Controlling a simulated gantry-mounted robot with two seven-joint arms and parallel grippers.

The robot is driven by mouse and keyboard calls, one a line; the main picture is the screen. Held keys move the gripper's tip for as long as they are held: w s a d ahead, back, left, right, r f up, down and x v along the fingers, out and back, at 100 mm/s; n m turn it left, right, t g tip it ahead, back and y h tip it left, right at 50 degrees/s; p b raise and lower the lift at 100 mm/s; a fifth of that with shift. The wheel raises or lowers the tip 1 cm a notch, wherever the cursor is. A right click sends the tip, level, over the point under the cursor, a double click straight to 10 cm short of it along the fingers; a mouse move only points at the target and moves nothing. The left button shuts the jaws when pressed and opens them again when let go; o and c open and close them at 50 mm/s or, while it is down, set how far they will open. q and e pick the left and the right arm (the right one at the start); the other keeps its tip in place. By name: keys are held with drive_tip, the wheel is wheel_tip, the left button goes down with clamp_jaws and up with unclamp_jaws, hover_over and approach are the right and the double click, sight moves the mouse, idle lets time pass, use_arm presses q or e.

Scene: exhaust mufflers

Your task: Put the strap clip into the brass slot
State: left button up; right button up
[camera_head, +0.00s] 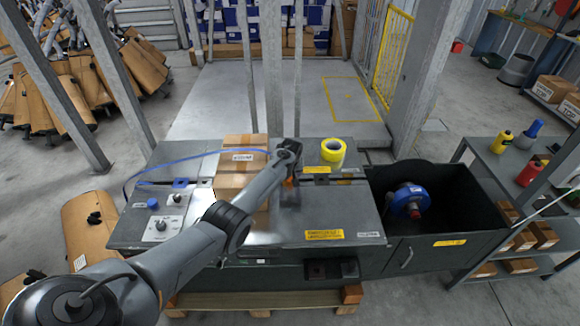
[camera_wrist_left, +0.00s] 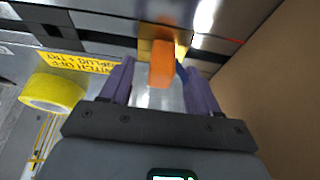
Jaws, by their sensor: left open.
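The orange strap clip (camera_wrist_left: 162,64) stands between the spread purple fingers of my left gripper (camera_wrist_left: 160,88), with its far end against the brass slot (camera_wrist_left: 146,48). How deep the clip sits in the slot I cannot tell. The left gripper is open, with its fingers on both sides of the clip. In the head view the left gripper (camera_head: 289,178) is over the machine top beside the cardboard box, and the clip (camera_head: 289,183) shows as a small orange patch. The brass slot is hidden there. My right gripper is not in view.
A yellow tape roll (camera_head: 333,150) lies on the machine top (camera_head: 330,212) to the right. A black bin (camera_head: 462,192) holds a blue reel (camera_head: 410,198).

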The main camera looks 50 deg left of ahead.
use_arm(q)
drive_tip(key=p+v, duration=0.4)
drive_tip(key=v, duration=0.6)
drive_tip(key=shift+p, duration=0.4)
drive_tip(key=shift+r, duration=0.1)
